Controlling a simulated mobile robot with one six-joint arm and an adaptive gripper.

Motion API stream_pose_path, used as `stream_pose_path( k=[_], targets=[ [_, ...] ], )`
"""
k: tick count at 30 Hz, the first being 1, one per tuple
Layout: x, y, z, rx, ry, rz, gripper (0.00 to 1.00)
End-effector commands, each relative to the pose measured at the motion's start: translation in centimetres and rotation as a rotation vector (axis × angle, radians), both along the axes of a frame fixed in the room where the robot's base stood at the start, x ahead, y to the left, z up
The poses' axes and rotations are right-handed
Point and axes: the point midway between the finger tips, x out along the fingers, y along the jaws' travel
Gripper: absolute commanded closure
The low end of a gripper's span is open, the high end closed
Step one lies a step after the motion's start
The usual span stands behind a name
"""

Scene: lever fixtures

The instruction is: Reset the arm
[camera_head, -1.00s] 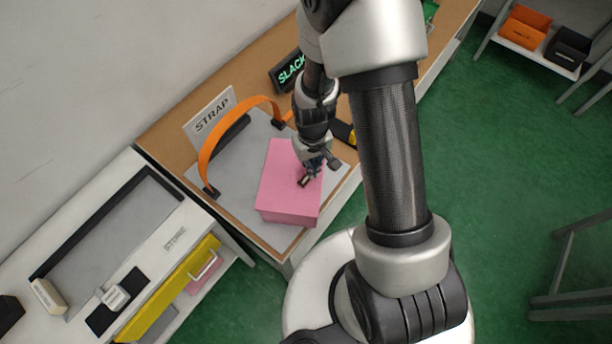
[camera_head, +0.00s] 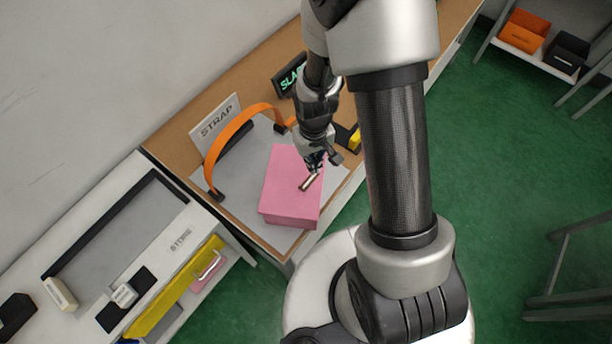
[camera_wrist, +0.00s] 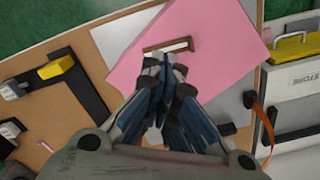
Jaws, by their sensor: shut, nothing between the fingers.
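My arm reaches over the workbench. My gripper (camera_head: 314,164) is above the pink box (camera_head: 285,196), with its fingers shut and empty. In the wrist view my gripper (camera_wrist: 165,68) points at the same pink box (camera_wrist: 190,40). A small pale bar with dark ends (camera_wrist: 168,46) lies on the box top just beyond the fingertips. I cannot tell whether the fingers touch it. The box sits on a grey board (camera_head: 240,205). An orange strap (camera_head: 225,135) arches over the board beside the box, near the STRAP sign (camera_head: 215,120).
A white STORE unit (camera_head: 180,240) with a yellow panel (camera_head: 175,290) stands at the lower left. A dark SLACK sign (camera_head: 290,80) is behind my gripper, and a yellow-and-black fixture (camera_wrist: 60,68) is beside the board.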

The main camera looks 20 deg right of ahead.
Motion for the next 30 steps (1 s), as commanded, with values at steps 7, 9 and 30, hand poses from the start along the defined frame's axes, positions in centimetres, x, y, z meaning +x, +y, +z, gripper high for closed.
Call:
stream_pose_path(
  k=[7, 9, 30],
  targets=[
    [0.0, 0.0, 0.0, 0.000, 0.000, 0.000, 1.00],
    [0.1, 0.0, 0.1, 0.000, -0.003, 0.000, 1.00],
    [-6.1, -0.1, 17.6, 0.008, -0.272, -0.067, 1.00]
  ],
)
